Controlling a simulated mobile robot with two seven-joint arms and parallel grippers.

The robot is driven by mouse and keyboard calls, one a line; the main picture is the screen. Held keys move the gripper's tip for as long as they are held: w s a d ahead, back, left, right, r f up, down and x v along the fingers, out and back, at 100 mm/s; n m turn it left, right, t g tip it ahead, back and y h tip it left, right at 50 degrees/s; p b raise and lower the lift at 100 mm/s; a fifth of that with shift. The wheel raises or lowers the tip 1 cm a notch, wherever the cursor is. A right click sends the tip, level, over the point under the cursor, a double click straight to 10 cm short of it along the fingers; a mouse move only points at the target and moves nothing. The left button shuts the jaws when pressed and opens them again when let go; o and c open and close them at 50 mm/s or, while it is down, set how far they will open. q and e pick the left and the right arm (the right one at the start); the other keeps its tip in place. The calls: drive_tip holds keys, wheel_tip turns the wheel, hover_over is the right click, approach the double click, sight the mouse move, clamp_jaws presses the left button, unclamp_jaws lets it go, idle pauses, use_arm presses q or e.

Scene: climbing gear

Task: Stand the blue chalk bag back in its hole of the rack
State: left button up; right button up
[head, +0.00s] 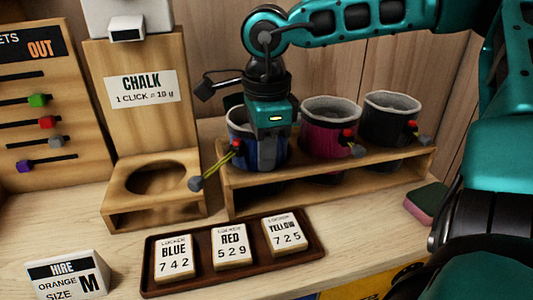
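The blue chalk bag (244,150) is at the left hole of the wooden rack (310,183), roughly upright, with its pale rim level with my gripper. A yellow cord and a grey toggle hang off its left side. My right gripper (269,132) points down over the bag's rim and covers much of its front right side. How deep the bag sits in the hole is not clear. My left gripper is out of view.
A magenta bag (330,128) and a black bag (388,120) stand in the other rack holes. A wooden chalk dispenser (137,100) stands left of the rack. A dark tray (316,238) with locker tags lies in front. A sponge (425,202) lies at right.

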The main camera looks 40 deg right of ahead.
drive_tip(key=o, duration=0.4)
drive_tip(key=shift+s+f, duration=0.3)
drive_tip(key=shift+f, duration=0.4)
drive_tip(key=shift+o, duration=0.2)
drive_tip(key=shift+a, duration=0.1)
wheel_tip(320, 180, up, 14)
drive_tip(key=p, duration=0.3)
drive_tip(key=shift+w+f, duration=0.15)
